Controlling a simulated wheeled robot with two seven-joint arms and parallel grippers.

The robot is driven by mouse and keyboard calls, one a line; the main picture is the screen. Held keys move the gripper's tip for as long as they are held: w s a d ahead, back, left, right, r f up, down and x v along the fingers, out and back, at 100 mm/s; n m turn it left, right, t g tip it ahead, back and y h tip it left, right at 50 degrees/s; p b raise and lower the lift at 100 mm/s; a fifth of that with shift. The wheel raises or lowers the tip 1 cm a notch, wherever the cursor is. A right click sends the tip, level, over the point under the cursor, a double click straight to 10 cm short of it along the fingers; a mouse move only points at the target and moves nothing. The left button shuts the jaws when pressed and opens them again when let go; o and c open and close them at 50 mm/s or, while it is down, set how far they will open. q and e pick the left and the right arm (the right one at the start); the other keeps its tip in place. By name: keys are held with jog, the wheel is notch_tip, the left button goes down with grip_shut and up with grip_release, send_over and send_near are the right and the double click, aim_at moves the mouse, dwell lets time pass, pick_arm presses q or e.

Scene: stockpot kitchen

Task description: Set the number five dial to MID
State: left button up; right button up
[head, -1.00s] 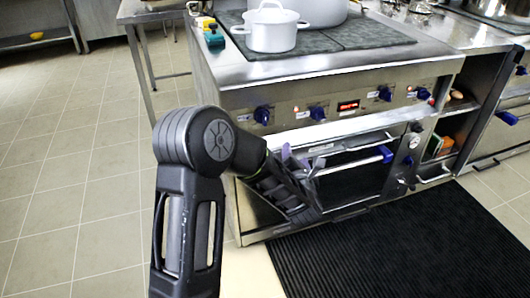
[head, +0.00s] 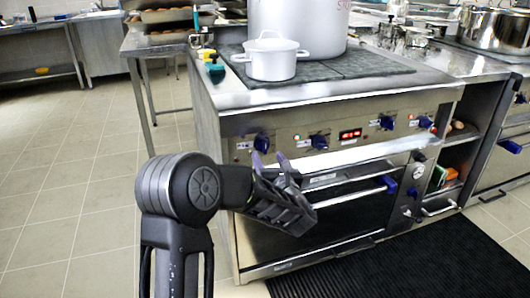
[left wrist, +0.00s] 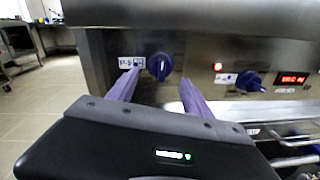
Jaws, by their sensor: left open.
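The number five dial is a dark blue knob (left wrist: 159,66) beside a "P-5" label (left wrist: 131,62) in the left wrist view. In the head view it is the leftmost knob (head: 262,143) on the stove's front panel. A small light mark shows on the knob, but its setting is too small to read. My left gripper (head: 270,161) is open and empty, just in front of and below this dial. Its two purple fingers (left wrist: 158,84) point at the panel, one on each side below the knob, apart from it. My right gripper is in neither view.
Another blue knob (left wrist: 249,81) and a red display (left wrist: 292,78) lie to the right on the panel. The oven door handle (head: 350,194) juts out below. A white pot (head: 270,60) stands on the stovetop. Floor at left is clear.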

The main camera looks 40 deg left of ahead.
aim_at(265, 151)
pick_arm(q)
jog(key=shift+x, duration=2.25)
jog(key=shift+c, duration=0.4)
grip_shut()
